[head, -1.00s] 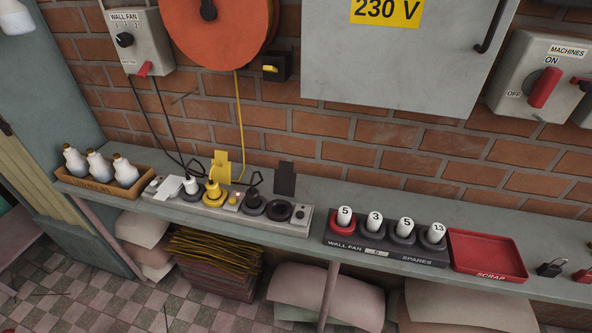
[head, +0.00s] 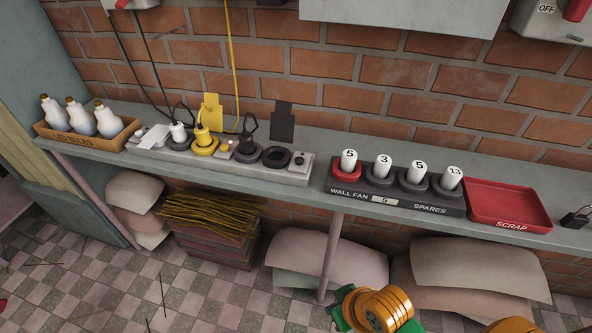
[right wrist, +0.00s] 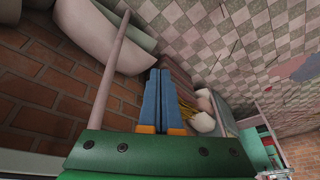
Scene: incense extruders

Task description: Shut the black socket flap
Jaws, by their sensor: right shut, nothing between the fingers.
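The black socket flap (head: 281,122) stands upright behind the socket strip (head: 300,174), against the brick wall. The open round black socket (head: 276,157) in front of it has no plug in it. To its left, a black plug (head: 247,149) and a yellow plug (head: 205,142) sit in their sockets, with a yellow flap (head: 212,112) upright behind. A white flap (head: 155,136) lies at the strip's left part. My right gripper (right wrist: 160,73) is shut and empty in the right wrist view, with blue fingers together, away from the flap. My left gripper is not in view.
A tray of bottles (head: 75,139) stands at the left. A plug rack (head: 395,195) and a red scrap tray (head: 508,207) stand to the right on the grey shelf (head: 320,160). Sacks (head: 340,262) and a stack (head: 208,237) are below. Cords hang behind the strip.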

